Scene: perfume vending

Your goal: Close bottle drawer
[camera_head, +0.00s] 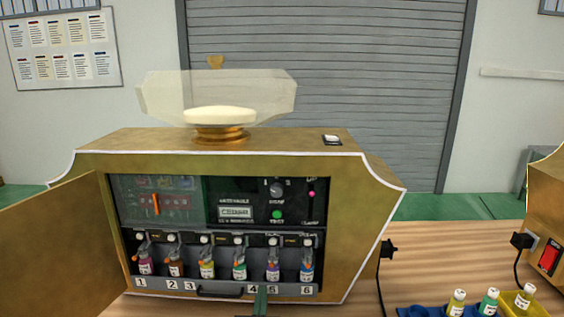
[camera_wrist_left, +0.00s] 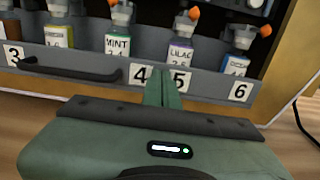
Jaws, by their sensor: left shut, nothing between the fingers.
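The grey bottle drawer (camera_head: 180,286) sits at the bottom of the gold vending machine (camera_head: 362,215). It holds a row of several small bottles with orange nozzles above labels 1 to 6. Its dark handle (camera_head: 220,293) also shows in the left wrist view (camera_wrist_left: 70,70). I cannot tell exactly how far the drawer front stands out. My left gripper (camera_head: 261,292) is shut and empty, low in front of the drawer. In the left wrist view its fingertips (camera_wrist_left: 160,85) are at the drawer front between labels 4 and 5, right of the handle; contact is unclear. My right gripper is not in view.
The machine's gold door (camera_head: 62,240) stands open at left. A blue tray (camera_head: 412,311) with small bottles, one in a yellow holder, lies at the right front. A black plug and cable (camera_head: 387,250) hang beside the machine. Bare wooden tabletop (camera_head: 440,250) lies right of it.

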